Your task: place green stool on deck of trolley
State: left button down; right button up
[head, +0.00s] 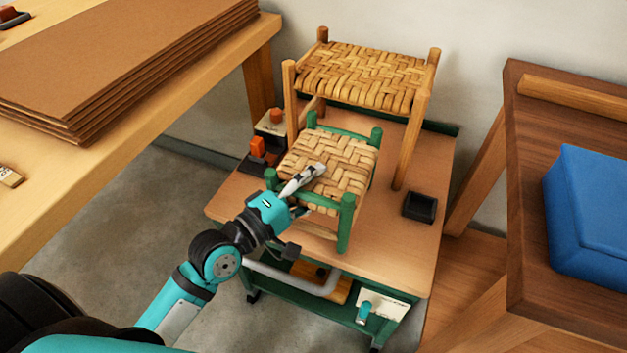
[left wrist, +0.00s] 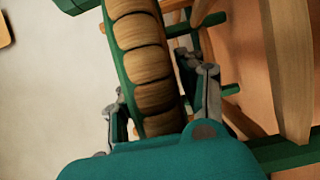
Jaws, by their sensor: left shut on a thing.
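The green stool (head: 347,222), with green posts and a woven bark seat, is upright over the deck of the trolley (head: 405,250), toward its front. I cannot tell whether its feet touch the deck. My left gripper (head: 304,180) is at the near side of the seat, shut on the stool's near rail. In the left wrist view the two fingers (left wrist: 163,110) sit on either side of the woven seat edge (left wrist: 143,60). The trolley has a pale wooden deck and a green frame. My right gripper is not in view.
A larger wooden stool (head: 365,75) with a woven seat stands behind on the deck. A black tray (head: 420,207) lies at the right, an orange item (head: 257,147) at the left. A workbench (head: 160,95) stands left; a dark table with a blue box (head: 590,210) stands right.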

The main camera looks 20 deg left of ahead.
pick_arm(q)
jog(key=shift+f, duration=0.35)
jog(key=shift+f+b, duration=0.15)
jog(key=shift+b, duration=0.15)
jog(key=c, duration=0.7)
grip_release()
jog(key=shift+f, duration=0.1)
jog(key=v, duration=1)
jog(key=shift+s+a, duration=0.1)
jog(key=shift+s, duration=0.15)
jog(key=shift+s+a, duration=0.3)
jog(key=shift+s, duration=0.35)
